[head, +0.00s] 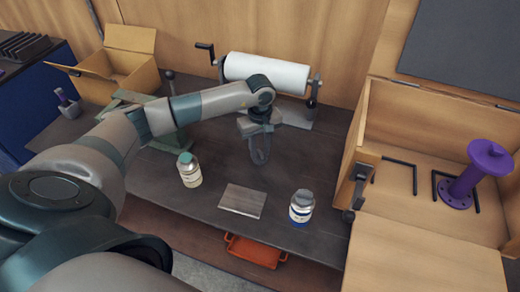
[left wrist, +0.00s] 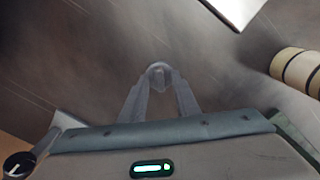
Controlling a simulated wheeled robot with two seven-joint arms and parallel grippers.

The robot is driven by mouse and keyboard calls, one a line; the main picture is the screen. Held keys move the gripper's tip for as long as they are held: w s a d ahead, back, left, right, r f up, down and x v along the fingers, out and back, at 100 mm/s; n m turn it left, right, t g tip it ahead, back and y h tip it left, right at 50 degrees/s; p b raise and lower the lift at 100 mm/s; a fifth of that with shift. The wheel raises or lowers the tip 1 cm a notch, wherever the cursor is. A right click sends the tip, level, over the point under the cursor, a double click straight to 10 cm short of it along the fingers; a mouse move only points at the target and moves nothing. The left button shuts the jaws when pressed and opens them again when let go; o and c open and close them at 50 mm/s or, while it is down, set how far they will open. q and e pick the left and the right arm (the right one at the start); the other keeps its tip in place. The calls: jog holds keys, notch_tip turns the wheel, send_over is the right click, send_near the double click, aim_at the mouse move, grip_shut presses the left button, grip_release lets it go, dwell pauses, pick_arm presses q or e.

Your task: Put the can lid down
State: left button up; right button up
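My left gripper (head: 259,160) hangs over the dark workbench, pointing down, behind a flat grey plate and between two jars. No loose can lid can be made out. One jar (head: 189,170) with a teal cap stands to the left, and another jar (head: 302,207) with a pale cap and blue label stands to the right. My right gripper is not in view.
The flat grey plate (head: 242,200) lies near the bench (head: 275,228) front. A white paper roll (head: 265,73) stands at the back, an open cardboard box (head: 118,65) at back left. A wooden crate (head: 425,120) with a purple flanged pipe (head: 472,172) is at right. An orange tray (head: 255,251) sits below.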

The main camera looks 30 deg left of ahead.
aim_at(260, 153)
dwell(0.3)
pick_arm(q)
jog(key=shift+r, duration=0.3)
notch_tip(260, 153, up, 12)
jog(key=b, duration=0.5)
dwell(0.5)
